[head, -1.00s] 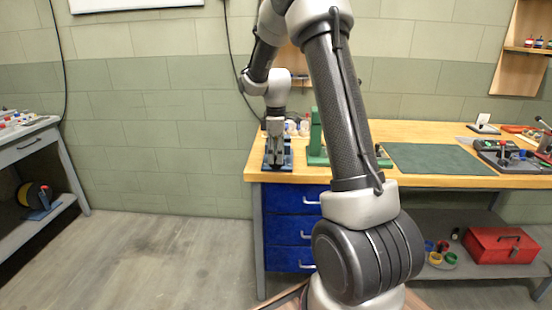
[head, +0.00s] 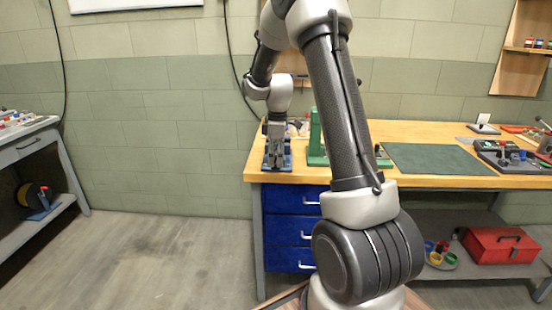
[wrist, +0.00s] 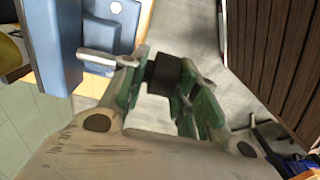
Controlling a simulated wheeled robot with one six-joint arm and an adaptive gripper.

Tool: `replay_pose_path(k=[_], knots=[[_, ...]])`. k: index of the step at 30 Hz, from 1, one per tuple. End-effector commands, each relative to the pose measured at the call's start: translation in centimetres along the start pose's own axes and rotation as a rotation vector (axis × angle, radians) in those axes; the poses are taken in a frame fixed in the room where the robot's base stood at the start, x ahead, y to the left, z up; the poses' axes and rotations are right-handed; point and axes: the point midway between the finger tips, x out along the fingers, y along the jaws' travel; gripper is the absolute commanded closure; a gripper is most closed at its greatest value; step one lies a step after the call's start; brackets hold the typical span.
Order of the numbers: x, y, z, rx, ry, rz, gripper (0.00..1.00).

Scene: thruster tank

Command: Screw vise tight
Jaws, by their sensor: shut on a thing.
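The blue vise (head: 284,160) stands at the left front corner of the wooden bench, mostly behind my gripper (head: 275,150) in the head view. In the wrist view its blue body (wrist: 60,40) fills the upper left. A silver bar (wrist: 100,59) reaches from the vise toward a black cylindrical piece (wrist: 163,70), which looks like part of the vise's screw handle. My gripper's green-padded fingers (wrist: 162,82) are shut on this black piece, one on each side. The head view does not show the grip clearly, and the vise's jaw gap is hidden.
A green stand (head: 316,140) is close to the right of the vise on the bench (head: 420,133). A green mat (head: 435,158) and a grey tray (head: 500,158) lie farther right. Blue drawers (head: 290,230) are below. The floor to the left is clear.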

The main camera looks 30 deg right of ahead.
Motion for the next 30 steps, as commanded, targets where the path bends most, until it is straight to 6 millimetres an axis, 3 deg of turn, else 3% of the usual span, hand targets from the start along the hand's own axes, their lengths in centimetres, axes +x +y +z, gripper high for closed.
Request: replay_pose_path(k=[8, 30], knots=[[0.3, -0.6, 0.6, 0.007, 0.146, -0.017, 0.94], [1.1, -0.5, 1.8, 0.011, 0.834, -0.016, 0.94]])
